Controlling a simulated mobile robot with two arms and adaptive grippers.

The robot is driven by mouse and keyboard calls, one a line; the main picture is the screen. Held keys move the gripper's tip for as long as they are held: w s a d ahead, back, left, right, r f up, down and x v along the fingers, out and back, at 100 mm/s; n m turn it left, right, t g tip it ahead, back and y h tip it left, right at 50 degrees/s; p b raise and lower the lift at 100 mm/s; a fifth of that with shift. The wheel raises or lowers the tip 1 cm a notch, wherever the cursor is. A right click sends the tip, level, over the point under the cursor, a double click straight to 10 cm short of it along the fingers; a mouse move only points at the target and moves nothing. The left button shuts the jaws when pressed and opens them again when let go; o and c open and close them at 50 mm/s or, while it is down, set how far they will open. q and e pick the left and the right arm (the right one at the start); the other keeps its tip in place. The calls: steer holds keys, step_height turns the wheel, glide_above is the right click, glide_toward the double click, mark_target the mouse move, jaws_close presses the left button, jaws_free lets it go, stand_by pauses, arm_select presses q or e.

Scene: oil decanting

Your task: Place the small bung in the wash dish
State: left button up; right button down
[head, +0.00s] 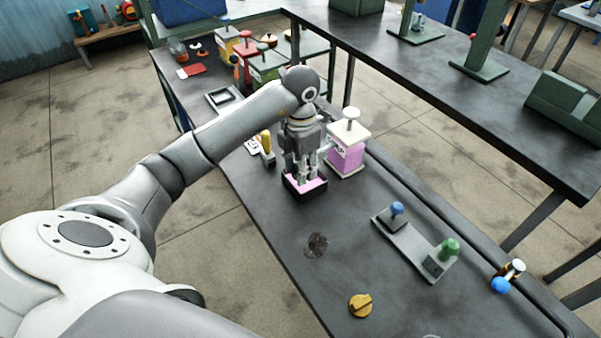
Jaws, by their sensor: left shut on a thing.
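My left gripper (306,168) points down over a small dark square dish with a pink inside, the wash dish (318,190). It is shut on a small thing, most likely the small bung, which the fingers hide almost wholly. The fingertips are at or just above the dish; I cannot tell whether the held thing touches the pink surface. My right gripper is out of view.
A pink container with a white knobbed lid (346,158) stands close right of the dish. A yellow-topped item (266,142) stands left.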

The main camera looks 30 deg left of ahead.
arm_select(q)
steer(key=w+f, duration=0.1)
steer(key=a+f, duration=0.1)
steer(key=shift+w+a+f, duration=0.15)
steer(key=shift+w+f, duration=0.15)
steer(key=shift+w, duration=0.1)
step_height(320, 180, down, 2)
steer(key=shift+f+p, duration=0.15)
steer(key=shift+p, duration=0.75)
steer(key=shift+f, duration=0.35)
steer(key=shift+f, duration=0.15)
steer(key=o, duration=0.9)
steer(key=shift+c, duration=0.2)
